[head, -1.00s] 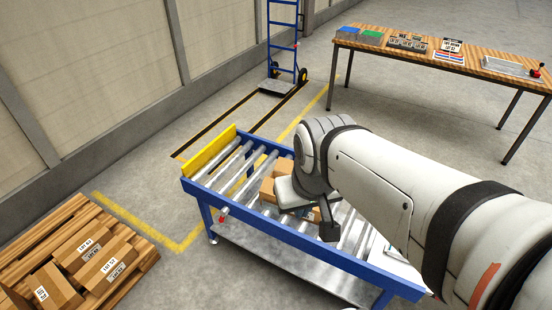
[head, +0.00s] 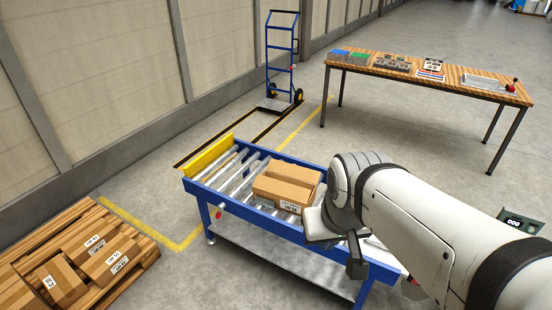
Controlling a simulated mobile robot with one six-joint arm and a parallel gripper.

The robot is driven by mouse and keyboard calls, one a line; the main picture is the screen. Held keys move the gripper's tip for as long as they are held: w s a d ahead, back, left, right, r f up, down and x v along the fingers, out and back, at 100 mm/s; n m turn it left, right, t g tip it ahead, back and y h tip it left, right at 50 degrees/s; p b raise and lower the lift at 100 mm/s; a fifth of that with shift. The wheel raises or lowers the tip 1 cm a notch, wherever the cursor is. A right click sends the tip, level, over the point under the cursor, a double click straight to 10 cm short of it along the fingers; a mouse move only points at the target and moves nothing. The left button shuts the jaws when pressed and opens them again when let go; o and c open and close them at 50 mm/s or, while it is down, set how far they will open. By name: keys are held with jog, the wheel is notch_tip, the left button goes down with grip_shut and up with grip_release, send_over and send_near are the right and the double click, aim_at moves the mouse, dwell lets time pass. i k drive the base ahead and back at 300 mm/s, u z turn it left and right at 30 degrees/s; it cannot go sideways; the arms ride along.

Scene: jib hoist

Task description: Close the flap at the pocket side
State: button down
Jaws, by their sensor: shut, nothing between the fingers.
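A brown cardboard carton (head: 284,190) sits on the roller conveyor (head: 262,212), left of my arm in the head view. Its top shows two panels at slightly different angles with a line between them, and a white label shows on its near side. I cannot tell from here which flap is the pocket-side one or how far each flap stands open. My gripper (head: 357,262) is shut and empty, to the right of the carton and apart from it, over the conveyor's right part. My wrist hides that part of the conveyor.
A yellow end stop (head: 207,156) closes the conveyor's left end. A wooden pallet (head: 140,262) with several labelled cartons lies at the lower left. A blue hand truck (head: 281,60) stands behind. A wooden workbench (head: 440,76) with parts stands at the back right. The floor between is clear.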

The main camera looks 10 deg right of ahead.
aim_at(288, 191)
jog(key=i, duration=1)
jog(key=z, duration=0.05)
